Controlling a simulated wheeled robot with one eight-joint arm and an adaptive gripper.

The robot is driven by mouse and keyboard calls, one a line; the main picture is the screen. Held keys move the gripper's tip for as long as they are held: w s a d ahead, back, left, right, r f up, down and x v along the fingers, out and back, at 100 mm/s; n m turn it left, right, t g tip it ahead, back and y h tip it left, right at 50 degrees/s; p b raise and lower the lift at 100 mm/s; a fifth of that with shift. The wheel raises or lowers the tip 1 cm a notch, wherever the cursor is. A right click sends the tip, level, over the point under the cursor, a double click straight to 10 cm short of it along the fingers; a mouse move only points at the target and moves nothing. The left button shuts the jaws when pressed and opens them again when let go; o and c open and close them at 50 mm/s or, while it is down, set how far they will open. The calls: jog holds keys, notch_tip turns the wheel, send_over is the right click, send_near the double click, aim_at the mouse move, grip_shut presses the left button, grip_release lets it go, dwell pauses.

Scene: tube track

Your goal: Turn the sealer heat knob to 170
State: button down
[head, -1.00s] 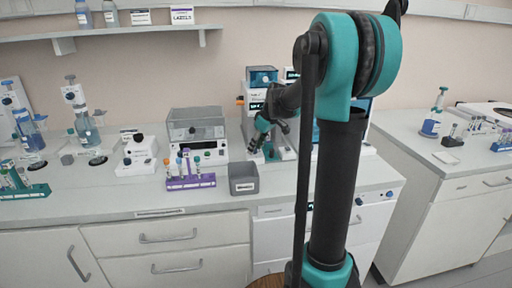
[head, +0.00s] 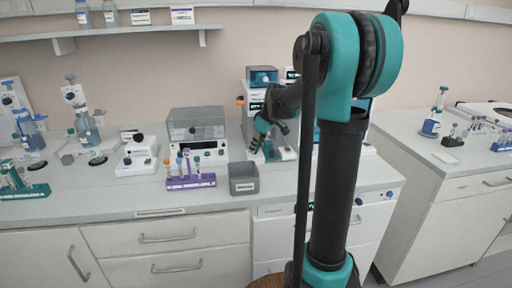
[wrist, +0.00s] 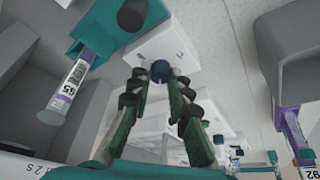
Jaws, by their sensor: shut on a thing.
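In the wrist view, a dark blue round knob (wrist: 160,70) sticks out from a white housing (wrist: 165,38). My gripper (wrist: 159,80) has its green fingers with black joints on both sides of this knob, and its tips are shut on it. The knob's scale and pointer cannot be read here. In the head view, my gripper (head: 268,150) is low at the front of the white machine (head: 288,153) on the bench. My arm covers part of that machine, and the knob cannot be made out there.
A grey bin (head: 243,180) and a purple tube rack (head: 190,182) stand left of my gripper on the bench. A white device with a grey lid (head: 197,125) stands behind them. In the wrist view, a teal holder with a labelled tube (wrist: 72,82) is close at the left.

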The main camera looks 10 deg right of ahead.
jog(key=m+h, duration=0.1)
jog(key=m, duration=0.2)
jog(key=m+t+h, duration=0.1)
jog(key=m, duration=0.2)
jog(key=shift+s+a, duration=0.1)
jog(key=shift+a, duration=0.1)
jog(key=shift+a+m+h, duration=0.1)
jog(key=shift+m+h, duration=0.9)
jog(key=shift+m, duration=1.6)
jog(key=c, duration=1.4)
grip_release()
jog(key=v, duration=1.2)
jog(key=shift+a, duration=0.1)
